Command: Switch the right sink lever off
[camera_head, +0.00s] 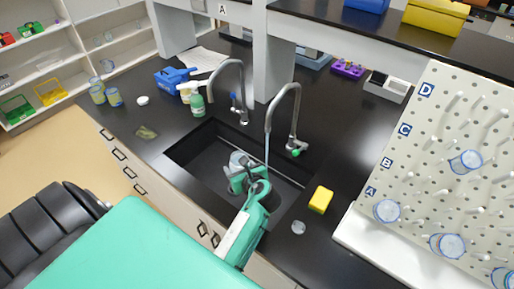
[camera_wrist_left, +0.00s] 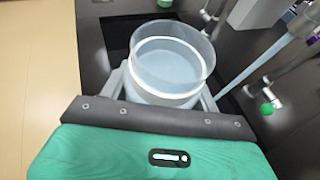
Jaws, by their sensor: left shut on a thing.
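The right tap (camera_head: 283,98) arches over the black sink (camera_head: 205,165), with a pale blue stream of water falling from its spout. Its lever has a green knob (camera_head: 296,152) at the tap's base; the knob also shows in the left wrist view (camera_wrist_left: 267,108). My left gripper (camera_head: 243,163) is over the sink, shut around a clear, round, open-topped container (camera_wrist_left: 172,60). The container appears upright in the left wrist view, left of the stream. Its lower part is hidden by my gripper. My right gripper is not in view.
The left tap (camera_head: 243,85) has a blue knob. A green bottle (camera_head: 198,105) and blue caddy (camera_head: 172,77) stand behind the sink. A yellow sponge (camera_head: 321,199) and clear disc (camera_head: 298,227) lie right of it. A pegboard (camera_head: 440,150) with containers stands at right.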

